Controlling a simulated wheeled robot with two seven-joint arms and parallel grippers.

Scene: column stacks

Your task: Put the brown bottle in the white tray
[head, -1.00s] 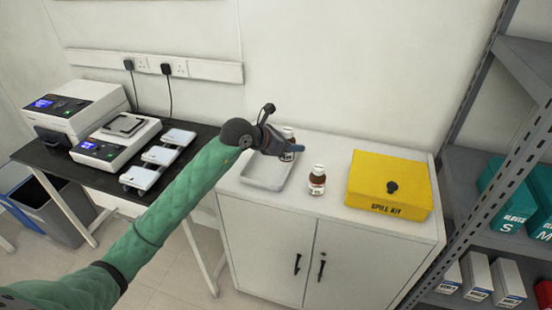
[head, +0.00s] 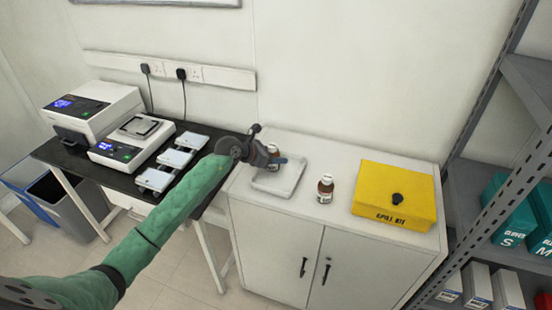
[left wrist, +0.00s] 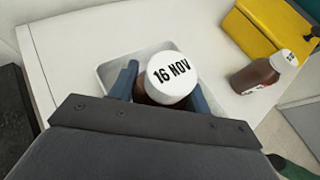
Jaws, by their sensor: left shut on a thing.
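In the left wrist view, a brown bottle with a white cap marked "16 NOV" (left wrist: 168,78) is between the fingers of my left gripper (left wrist: 165,88), which is shut on it. The white tray (left wrist: 108,72) shows around and below this bottle. In the head view my left gripper (head: 276,162) and the held bottle (head: 273,150) are over the tray (head: 268,190); I cannot tell whether the bottle touches the tray floor. A second brown bottle (head: 325,188) stands upright on the cabinet, right of the tray; it also shows in the left wrist view (left wrist: 256,77). My right gripper is not in view.
The yellow spill kit box (head: 394,194) sits on the white cabinet top (head: 330,150), right of the second bottle. A black bench (head: 60,150) with lab instruments stands to the left. Grey shelving (head: 490,165) rises at the right.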

